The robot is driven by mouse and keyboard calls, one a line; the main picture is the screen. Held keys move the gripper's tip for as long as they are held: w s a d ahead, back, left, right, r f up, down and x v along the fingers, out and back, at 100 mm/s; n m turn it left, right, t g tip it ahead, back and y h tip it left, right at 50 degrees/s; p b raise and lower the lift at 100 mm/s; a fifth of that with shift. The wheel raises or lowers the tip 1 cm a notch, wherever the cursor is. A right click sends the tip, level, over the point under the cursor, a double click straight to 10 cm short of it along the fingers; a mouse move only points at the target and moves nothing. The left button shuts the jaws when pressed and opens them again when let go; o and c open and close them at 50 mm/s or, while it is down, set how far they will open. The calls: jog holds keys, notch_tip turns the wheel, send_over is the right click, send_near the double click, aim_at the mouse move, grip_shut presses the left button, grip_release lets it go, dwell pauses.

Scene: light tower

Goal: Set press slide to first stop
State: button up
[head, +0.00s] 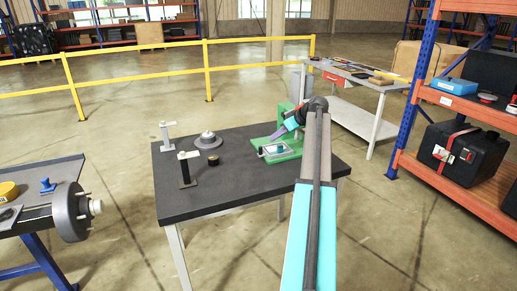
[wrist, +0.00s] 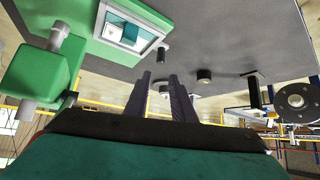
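The green press (head: 289,148) stands at the right end of the dark table, partly hidden behind my arm. Its base carries a light-framed slide (head: 275,150) with a teal piece in it. In the wrist view, which is upside down, the slide (wrist: 132,30) lies at the upper middle, and the green press body (wrist: 40,72) with a grey cylinder is at left. My gripper (wrist: 160,76) has two dark fingers apart with an empty gap between them. In the head view my gripper (head: 278,134) is above the press base. I cannot tell how far the slide is pushed.
On the dark table (head: 215,197) are a black-post stand (head: 185,172), a white stand (head: 167,135), a round grey flanged part (head: 208,140) and a small black cylinder (head: 212,163). A workbench (head: 350,95) stands behind, orange shelving (head: 470,180) at right, a yellow rail (head: 140,77) at back.

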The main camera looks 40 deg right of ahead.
aim_at(261, 147)
jog(key=shift+w+f, duration=0.15)
jog(key=p+x, duration=0.2)
jog(key=x, duration=1.1)
jog(key=shift+w+f+p, duration=0.1)
jog(key=shift+f+p, duration=0.1)
jog(key=shift+p, duration=0.1)
grip_shut()
